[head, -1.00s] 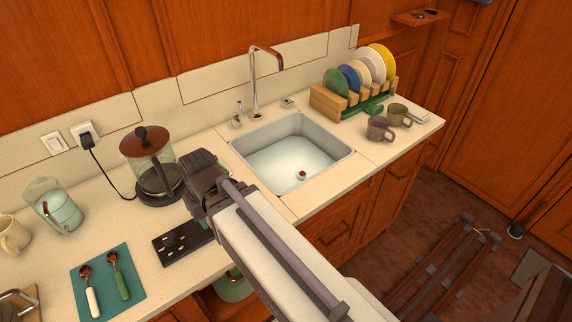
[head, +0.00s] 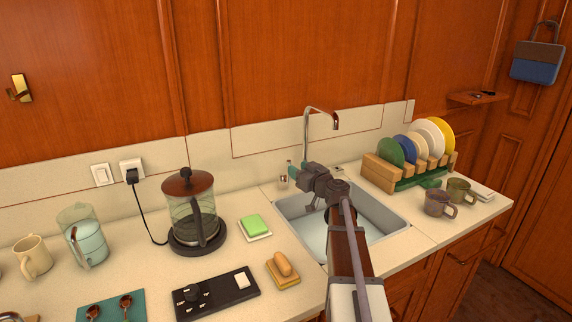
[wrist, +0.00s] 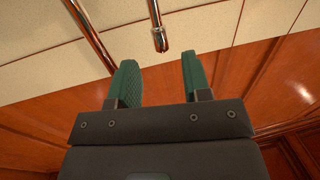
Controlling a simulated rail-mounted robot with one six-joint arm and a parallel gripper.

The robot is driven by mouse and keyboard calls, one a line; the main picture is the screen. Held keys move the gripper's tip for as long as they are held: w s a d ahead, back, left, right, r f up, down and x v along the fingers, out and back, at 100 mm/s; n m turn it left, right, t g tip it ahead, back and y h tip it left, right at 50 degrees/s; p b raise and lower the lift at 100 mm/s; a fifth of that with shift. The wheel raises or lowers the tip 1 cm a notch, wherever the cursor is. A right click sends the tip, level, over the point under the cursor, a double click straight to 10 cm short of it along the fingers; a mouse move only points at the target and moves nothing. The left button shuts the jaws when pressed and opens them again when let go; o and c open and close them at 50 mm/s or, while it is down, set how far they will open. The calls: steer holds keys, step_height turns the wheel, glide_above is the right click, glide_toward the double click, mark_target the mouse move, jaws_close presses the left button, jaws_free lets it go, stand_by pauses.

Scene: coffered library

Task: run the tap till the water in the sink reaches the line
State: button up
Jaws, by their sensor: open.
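The chrome tap (head: 306,135) stands behind the sink (head: 392,213), its copper-tipped spout (head: 336,122) over the basin. A small chrome fitting (head: 283,180) stands left of the tap's base. The basin's inside (head: 315,236) looks pale; I cannot make out a water level or a line. My gripper (head: 298,173) is over the back left of the sink, close to the tap; my arm hides much of the basin. In the wrist view my gripper's green fingers (wrist: 160,75) are apart and empty, with the spout end (wrist: 160,40) beyond the gap.
A dish rack with plates (head: 405,165) and two mugs (head: 438,203) stand right of the sink. Left are a green sponge (head: 254,225), a brush (head: 284,264), a black panel (head: 215,292) and a coffee pot (head: 190,215).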

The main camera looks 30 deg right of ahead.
steer(key=w, duration=0.5)
steer(key=w+a, duration=0.1)
steer(key=w, duration=0.1)
steer(key=shift+w, duration=0.35)
jaws_close()
